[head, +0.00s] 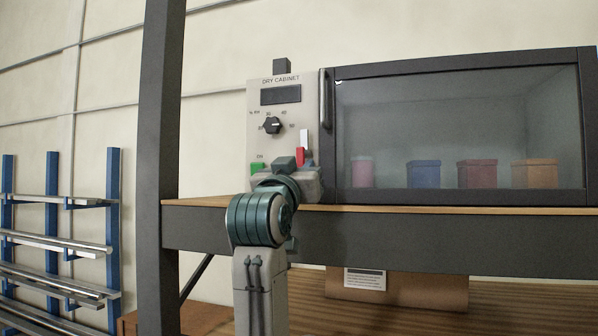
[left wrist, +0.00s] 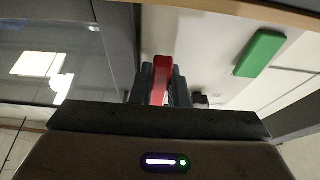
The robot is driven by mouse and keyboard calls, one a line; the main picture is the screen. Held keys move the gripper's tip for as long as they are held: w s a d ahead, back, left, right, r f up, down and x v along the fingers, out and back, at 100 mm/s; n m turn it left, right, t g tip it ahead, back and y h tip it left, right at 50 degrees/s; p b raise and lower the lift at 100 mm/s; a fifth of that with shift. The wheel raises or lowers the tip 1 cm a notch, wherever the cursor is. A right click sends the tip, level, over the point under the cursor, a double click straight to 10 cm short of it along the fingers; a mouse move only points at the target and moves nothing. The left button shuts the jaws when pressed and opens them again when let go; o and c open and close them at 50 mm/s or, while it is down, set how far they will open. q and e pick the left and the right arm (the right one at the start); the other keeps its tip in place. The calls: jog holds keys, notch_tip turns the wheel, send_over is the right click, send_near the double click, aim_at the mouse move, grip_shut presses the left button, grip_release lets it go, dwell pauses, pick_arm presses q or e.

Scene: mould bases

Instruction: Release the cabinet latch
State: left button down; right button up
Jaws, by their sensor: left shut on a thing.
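The dry cabinet (head: 322,140) stands on a shelf, with a control panel on its left and a glass door on its right. A red latch lever (head: 300,157) sits low on the panel, below a white strip (head: 304,138). My left gripper (head: 299,170) is at the lever, seen from behind. In the left wrist view, its two dark fingers (left wrist: 164,88) are shut on the red latch lever (left wrist: 163,66), one on each side. The door looks shut, with a dark vertical handle (head: 324,98). My right gripper is not in view.
A green button (head: 256,168) is left of my gripper; it also shows in the left wrist view (left wrist: 260,53). A dark knob (head: 272,125) is above. Several coloured boxes (head: 423,174) stand behind the glass. The wooden shelf (head: 450,208) runs below. A dark post (head: 160,150) is left.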

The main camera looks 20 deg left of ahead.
pick_arm(q)
jog(key=c, duration=1.4)
grip_release()
jog(key=shift+f, duration=0.1)
jog(key=b+v, duration=0.5)
jog(key=v, duration=0.5)
jog(key=shift+s+b, duration=0.35)
jog(key=shift+f, duration=0.2)
